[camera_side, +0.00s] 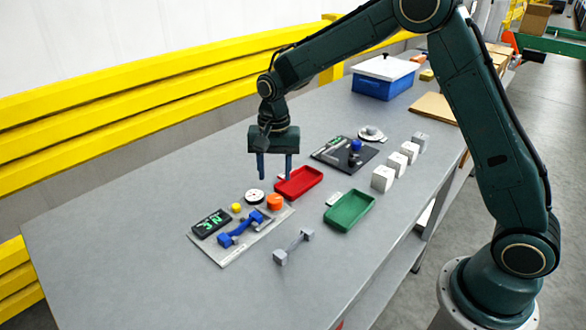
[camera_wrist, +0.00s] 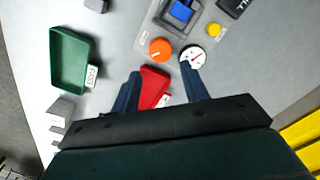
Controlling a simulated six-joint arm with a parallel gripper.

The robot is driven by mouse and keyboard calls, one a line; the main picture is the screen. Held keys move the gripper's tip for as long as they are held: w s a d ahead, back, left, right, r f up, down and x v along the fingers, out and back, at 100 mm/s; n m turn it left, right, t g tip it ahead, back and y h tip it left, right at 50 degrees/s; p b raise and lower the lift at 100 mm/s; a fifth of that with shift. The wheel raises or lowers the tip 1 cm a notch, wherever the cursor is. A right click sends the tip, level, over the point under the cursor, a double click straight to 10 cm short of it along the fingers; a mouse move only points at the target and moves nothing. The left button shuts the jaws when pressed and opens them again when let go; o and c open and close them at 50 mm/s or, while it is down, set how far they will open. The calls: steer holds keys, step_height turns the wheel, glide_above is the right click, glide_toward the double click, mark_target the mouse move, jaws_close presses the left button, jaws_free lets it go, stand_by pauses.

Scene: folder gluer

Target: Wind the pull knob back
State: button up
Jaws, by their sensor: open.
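An orange round knob (camera_side: 274,202) sits at the near-right corner of a light grey panel (camera_side: 233,257). In the wrist view the orange knob (camera_wrist: 160,49) has a short white mark on its face. A white round dial (camera_side: 255,197) with a red needle, clear in the wrist view (camera_wrist: 193,56), sits beside it. No label tells which part is the pull knob. My gripper (camera_side: 274,178) is open and empty, fingers pointing down, above the table near the orange knob and a red tray (camera_side: 299,183). In the wrist view the fingertips (camera_wrist: 161,69) lie either side of the red tray's end.
The panel also carries a yellow button (camera_side: 236,208), a blue handle (camera_side: 240,229) and a dark display (camera_side: 211,224). Bare table lies at front left.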

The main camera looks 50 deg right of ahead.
mark_target(275, 198)
step_height(275, 198, down, 8)
steer(key=shift+w+f, duration=0.1)
stand_by(0.4)
steer(key=shift+c, duration=0.3)
steer(key=c, duration=0.7)
